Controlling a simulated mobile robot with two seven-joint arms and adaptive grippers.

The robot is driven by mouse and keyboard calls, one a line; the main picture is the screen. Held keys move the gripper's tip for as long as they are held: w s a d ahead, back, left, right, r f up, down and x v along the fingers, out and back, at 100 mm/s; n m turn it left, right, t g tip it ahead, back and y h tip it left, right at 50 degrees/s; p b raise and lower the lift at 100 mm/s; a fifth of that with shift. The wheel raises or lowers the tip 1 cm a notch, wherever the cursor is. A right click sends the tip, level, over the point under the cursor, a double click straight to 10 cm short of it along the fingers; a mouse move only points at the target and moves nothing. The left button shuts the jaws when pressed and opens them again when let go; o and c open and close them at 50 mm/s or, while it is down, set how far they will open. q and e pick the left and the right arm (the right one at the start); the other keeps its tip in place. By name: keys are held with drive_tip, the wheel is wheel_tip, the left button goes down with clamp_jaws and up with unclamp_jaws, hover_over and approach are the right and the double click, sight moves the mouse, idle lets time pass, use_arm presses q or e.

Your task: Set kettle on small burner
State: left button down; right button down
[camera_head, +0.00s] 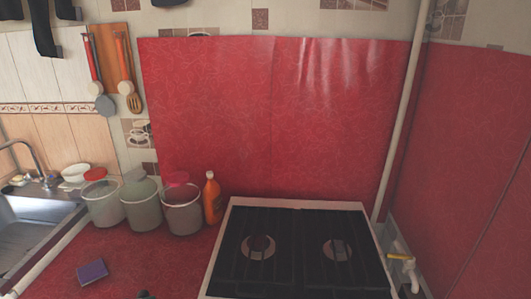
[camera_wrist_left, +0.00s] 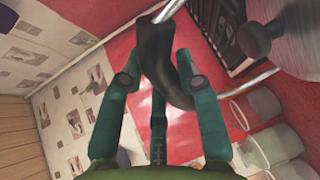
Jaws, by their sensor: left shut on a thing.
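In the left wrist view my left gripper (camera_wrist_left: 157,82) is closed around the black curved handle (camera_wrist_left: 172,78) of the kettle. The kettle's grey metal body (camera_wrist_left: 303,22) shows at the upper right, with a dark round lid knob (camera_wrist_left: 251,40); much of the kettle is out of frame. The stove (camera_head: 229,219) has a white frame and black grates. Two burners show in the head view: a left one (camera_head: 258,247) and a right one (camera_head: 340,249), which looks slightly smaller. Both look empty. My right gripper is in neither view.
Several lidded jars (camera_head: 140,203) and an orange bottle (camera_head: 212,198) stand left of the stove. A purple sponge (camera_head: 92,272) lies on the red counter (camera_head: 150,259). A sink (camera_head: 30,232) is at far left. A pipe (camera_head: 401,130) rises behind the stove's right side.

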use_arm(q)
drive_tip(key=d+b, duration=0.1)
drive_tip(key=d, duration=0.2)
drive_tip(key=shift+d+f+n+t, duration=0.15)
drive_tip(key=shift+d+n+t, duration=0.1)
drive_tip(key=shift+n+t, duration=0.05)
drive_tip(key=shift+a, duration=0.1)
idle(0.8)
